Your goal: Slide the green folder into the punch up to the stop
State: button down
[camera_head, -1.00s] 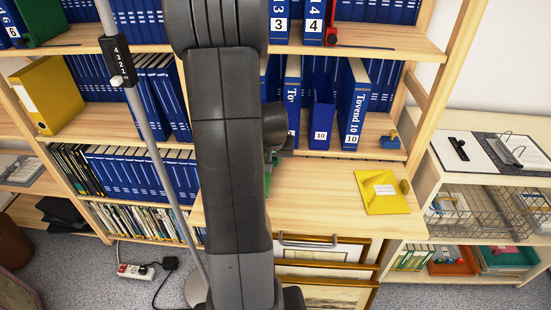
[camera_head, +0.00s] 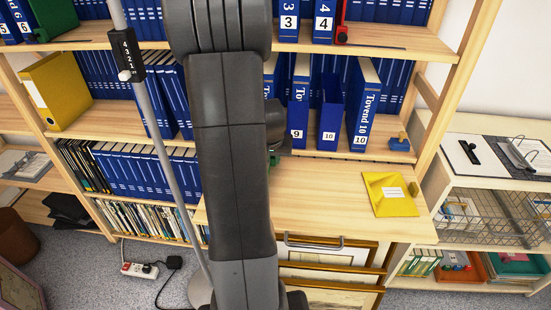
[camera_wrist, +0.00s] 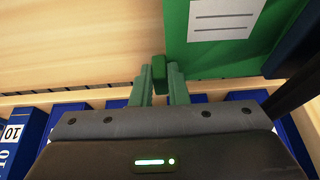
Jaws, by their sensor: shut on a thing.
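My gripper (camera_wrist: 160,85) is in the wrist view, its two greenish fingers shut on a small dark green tab at the edge of the green folder (camera_wrist: 230,55). The folder has a white label with dark lines and fills the upper right of that view, over pale wood. In the head view my arm hides the gripper and nearly all of the folder; only a sliver of green (camera_head: 272,164) shows beside the arm, above the wooden desk. I cannot pick out the punch with certainty in either view.
Blue numbered binders (camera_head: 362,108) stand on the shelf behind the wooden desk (camera_head: 335,190). A yellow folder-like piece (camera_head: 391,194) lies at the desk's right. A blue and yellow object (camera_head: 399,143) sits on the shelf edge. Framed prints (camera_head: 325,275) stand below the desk.

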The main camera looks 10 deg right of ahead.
jog(key=shift+w+a, duration=0.15)
jog(key=shift+a, duration=0.25)
jog(key=c, duration=1.3)
grip_release()
jog(key=shift+c, duration=0.2)
jog(key=shift+r+p, duration=2.4)
jog(key=shift+r, duration=1.15)
jog(key=shift+f, duration=0.1)
notch_tip(320, 180, down, 7)
jog(key=b, duration=0.5)
